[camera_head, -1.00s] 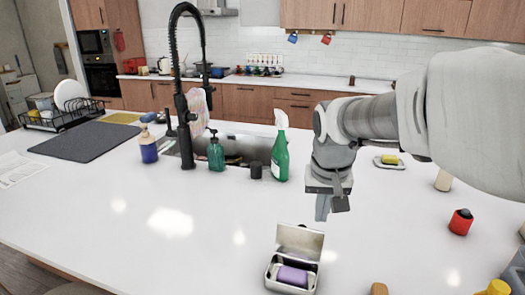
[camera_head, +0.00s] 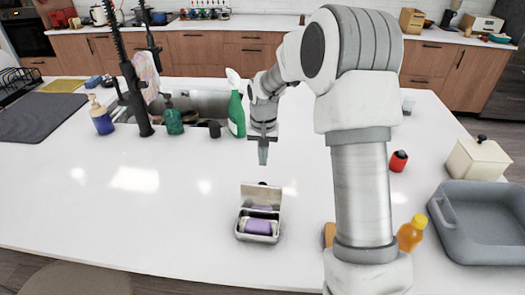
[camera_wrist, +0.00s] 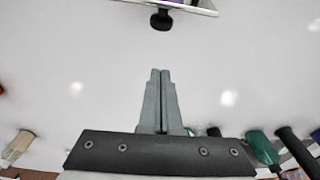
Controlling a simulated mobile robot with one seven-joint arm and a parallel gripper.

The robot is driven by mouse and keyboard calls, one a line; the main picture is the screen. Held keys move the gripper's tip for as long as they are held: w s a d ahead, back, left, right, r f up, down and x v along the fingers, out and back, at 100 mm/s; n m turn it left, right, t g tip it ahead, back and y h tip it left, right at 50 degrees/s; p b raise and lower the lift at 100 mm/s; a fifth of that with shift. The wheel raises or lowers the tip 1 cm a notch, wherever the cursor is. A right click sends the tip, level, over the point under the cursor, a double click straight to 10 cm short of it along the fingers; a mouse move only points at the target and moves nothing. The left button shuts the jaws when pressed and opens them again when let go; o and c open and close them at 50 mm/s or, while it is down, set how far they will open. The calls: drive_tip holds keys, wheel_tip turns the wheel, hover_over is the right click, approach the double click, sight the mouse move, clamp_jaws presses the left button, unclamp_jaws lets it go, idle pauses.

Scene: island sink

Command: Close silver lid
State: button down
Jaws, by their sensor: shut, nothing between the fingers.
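A small silver box (camera_head: 241,229) stands on the white counter in the head view, with a purple item (camera_head: 258,227) inside. Its silver lid (camera_head: 261,196) is open, tilted up at the back of the box. The lid's edge shows at the top of the wrist view (camera_wrist: 190,6), with a dark knob (camera_wrist: 161,19) on its outer side. My gripper (camera_head: 263,162) is behind the lid, above the counter, pointing down in the head view. In the wrist view its fingers (camera_wrist: 160,73) are together and empty, apart from the knob. The box's inside is hidden from the wrist view.
A green spray bottle (camera_head: 236,115), a teal soap bottle (camera_head: 173,121) and a black faucet (camera_head: 133,95) stand by the sink, left of my gripper. An orange bottle (camera_head: 408,235) and grey basin (camera_head: 490,225) are at the right. Counter left of the box is clear.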

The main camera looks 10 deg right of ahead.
sight(261, 195)
drive_tip(key=s+f, duration=0.1)
drive_tip(key=f, duration=0.1)
drive_tip(key=s+a+f+p, duration=0.1)
drive_tip(key=s+f, duration=0.1)
drive_tip(key=shift+s+f, duration=0.15)
idle(0.4)
